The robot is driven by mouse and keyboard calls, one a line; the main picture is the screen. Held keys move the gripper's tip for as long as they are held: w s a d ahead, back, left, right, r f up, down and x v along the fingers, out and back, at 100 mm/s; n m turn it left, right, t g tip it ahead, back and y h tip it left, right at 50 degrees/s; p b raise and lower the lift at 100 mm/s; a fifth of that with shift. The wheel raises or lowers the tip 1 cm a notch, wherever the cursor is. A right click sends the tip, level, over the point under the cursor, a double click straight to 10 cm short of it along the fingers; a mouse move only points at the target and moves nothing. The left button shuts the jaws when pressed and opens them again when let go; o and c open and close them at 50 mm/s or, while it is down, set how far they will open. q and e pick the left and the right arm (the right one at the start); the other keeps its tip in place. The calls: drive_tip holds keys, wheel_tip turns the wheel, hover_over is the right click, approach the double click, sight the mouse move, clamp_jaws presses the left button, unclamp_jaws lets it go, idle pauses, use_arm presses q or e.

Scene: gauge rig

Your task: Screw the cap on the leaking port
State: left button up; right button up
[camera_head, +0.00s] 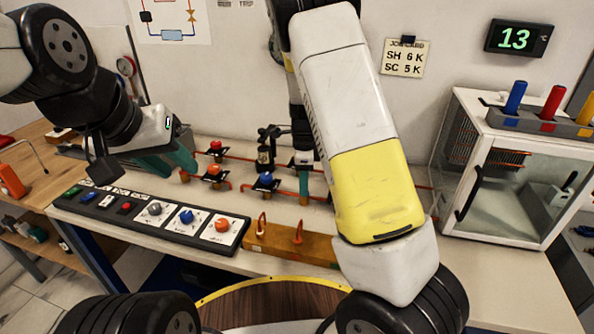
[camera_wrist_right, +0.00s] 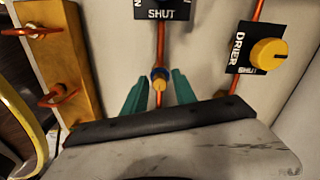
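In the right wrist view, a small fitting with a blue collar and a brass-coloured end (camera_wrist_right: 160,79) sits on a copper line below a SHUT label. I cannot tell whether it is a port, a cap or both. My right gripper (camera_wrist_right: 160,92) has its teal fingers apart on either side of this fitting, with narrow gaps showing. In the head view my right arm hides most of that spot. My left gripper (camera_head: 168,160) is at the left, with teal fingers near the back of the bench by the copper lines. Its fingertip gap is unclear. No leak is visible.
A control strip (camera_head: 150,215) with knobs and switches lies along the bench front. A wooden block (camera_head: 280,242) with copper hooks stands beside it. Valves with red and blue knobs (camera_head: 265,179) are on the lines behind. A yellow DRIER knob (camera_wrist_right: 268,53) is right of my right gripper. A glass-sided cabinet (camera_head: 535,180) stands right.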

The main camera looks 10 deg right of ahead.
drive_tip(key=o, duration=0.6)
wheel_tip(320, 180, up, 8)
drive_tip(key=shift+s+f, duration=0.1)
drive_tip(key=s+d+r+n+t, duration=0.1)
drive_tip(key=s+r+n+t, duration=0.1)
drive_tip(key=s+r+n, duration=0.3)
drive_tip(key=s+d+r+n+t+y, duration=0.1)
drive_tip(key=s+r+n+t, duration=0.1)
drive_tip(key=s+r+n, duration=0.4)
drive_tip(key=s+d+r+n+t+y, duration=0.1)
drive_tip(key=s+r+n, duration=0.5)
drive_tip(key=s, duration=0.6)
drive_tip(key=shift+s+r+n+t, duration=0.1)
drive_tip(key=shift+n+t, duration=0.15)
drive_tip(key=shift+n, duration=0.45)
drive_tip(key=shift+s+r+n+t, duration=0.1)
drive_tip(key=shift+n+t, duration=0.15)
drive_tip(key=shift+n, duration=0.45)
